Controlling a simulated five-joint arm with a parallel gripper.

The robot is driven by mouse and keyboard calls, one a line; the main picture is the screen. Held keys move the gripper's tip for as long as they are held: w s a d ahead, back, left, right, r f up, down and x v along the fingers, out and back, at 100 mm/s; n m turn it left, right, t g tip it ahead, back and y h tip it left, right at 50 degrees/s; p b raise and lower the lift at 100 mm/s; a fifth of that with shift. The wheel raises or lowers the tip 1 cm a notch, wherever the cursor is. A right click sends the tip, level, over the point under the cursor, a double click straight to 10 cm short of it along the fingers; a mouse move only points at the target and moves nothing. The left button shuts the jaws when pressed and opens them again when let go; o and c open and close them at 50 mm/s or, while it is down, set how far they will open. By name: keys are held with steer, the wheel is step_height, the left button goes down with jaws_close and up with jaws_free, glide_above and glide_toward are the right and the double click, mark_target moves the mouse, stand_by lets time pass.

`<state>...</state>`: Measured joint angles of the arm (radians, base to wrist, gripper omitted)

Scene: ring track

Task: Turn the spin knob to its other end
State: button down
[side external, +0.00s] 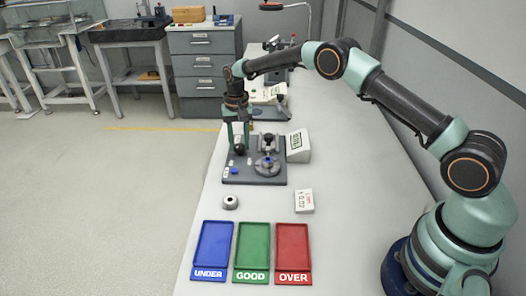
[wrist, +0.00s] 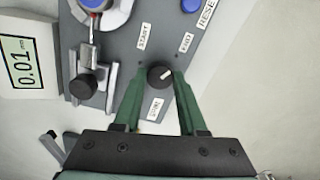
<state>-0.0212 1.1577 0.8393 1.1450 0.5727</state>
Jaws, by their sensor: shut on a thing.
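The spin knob (wrist: 160,75) is a small black round knob on the grey panel, above a SPIN label. Labels that seem to read START and END stand above it to the left and right. A pale mark shows on its top; I cannot tell exactly where it points. My gripper (wrist: 160,74) has its two green fingers on either side of the knob, shut on it. In the side view my gripper (side external: 238,142) reaches down to the left back part of the grey fixture base (side external: 257,179), and the knob is small and dark there.
In the wrist view a black clamp knob (wrist: 83,86) and a digital readout (wrist: 22,60) showing 0.01 lie to the left. A blue button (wrist: 191,5) is above. In the side view, three trays, including the green one (side external: 252,250), and a metal ring (side external: 230,202) stand in front.

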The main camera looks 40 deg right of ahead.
mark_target(239, 146)
steer(key=shift+r, duration=0.1)
steer(key=shift+c, duration=2.3)
jaws_free()
step_height(239, 146, up, 12)
